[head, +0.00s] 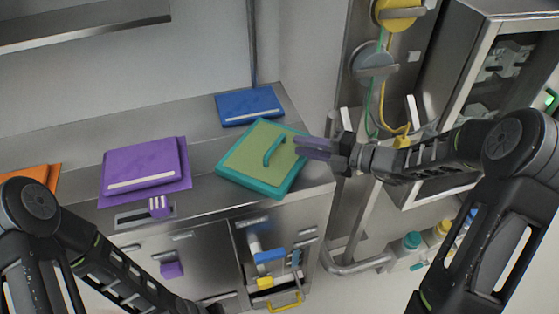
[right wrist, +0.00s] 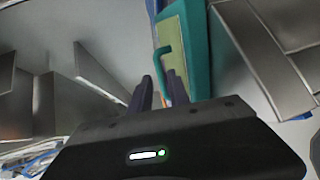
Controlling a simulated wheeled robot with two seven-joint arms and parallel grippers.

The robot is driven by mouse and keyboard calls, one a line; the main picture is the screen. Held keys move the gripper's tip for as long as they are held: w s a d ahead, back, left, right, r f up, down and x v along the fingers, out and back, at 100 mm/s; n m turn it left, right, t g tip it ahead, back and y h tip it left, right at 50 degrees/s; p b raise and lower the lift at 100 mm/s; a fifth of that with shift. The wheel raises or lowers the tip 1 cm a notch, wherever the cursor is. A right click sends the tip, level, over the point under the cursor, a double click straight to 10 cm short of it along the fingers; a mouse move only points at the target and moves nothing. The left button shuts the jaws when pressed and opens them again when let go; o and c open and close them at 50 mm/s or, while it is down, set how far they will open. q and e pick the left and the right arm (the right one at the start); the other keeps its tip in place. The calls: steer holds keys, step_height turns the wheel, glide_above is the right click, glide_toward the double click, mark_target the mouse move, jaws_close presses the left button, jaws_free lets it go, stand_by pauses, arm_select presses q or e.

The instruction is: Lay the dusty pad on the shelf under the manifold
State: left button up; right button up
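A pad with a teal edge and a dull yellow-green top (head: 250,160) lies on the metal counter near its right corner. A teal handle (head: 272,150) stands on its top; the handle also shows in the right wrist view (right wrist: 163,52). My right gripper (head: 305,147) is at the pad's right edge, its two fingers a little apart with nothing seen between them. In the right wrist view its fingertips point toward the handle; I cannot tell whether they touch the pad. My left arm comes in at lower left, its gripper out of view. I cannot identify the manifold or its shelf with certainty.
A purple pad (head: 145,167), a blue pad (head: 250,105) and an orange item (head: 38,174) lie on the counter. A metal ledge (head: 80,25) is at upper left. Yellow and grey round fittings with cables (head: 375,62) and a metal cabinet stand at right.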

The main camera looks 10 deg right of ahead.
mark_target(279, 138)
steer(key=shift+f, duration=0.1)
steer(key=shift+x, duration=1.25)
steer(key=shift+w, duration=0.1)
steer(key=p+x, duration=0.1)
steer(key=x, duration=0.4)
steer(key=shift+w, duration=0.15)
jaws_close()
stand_by(1.2)
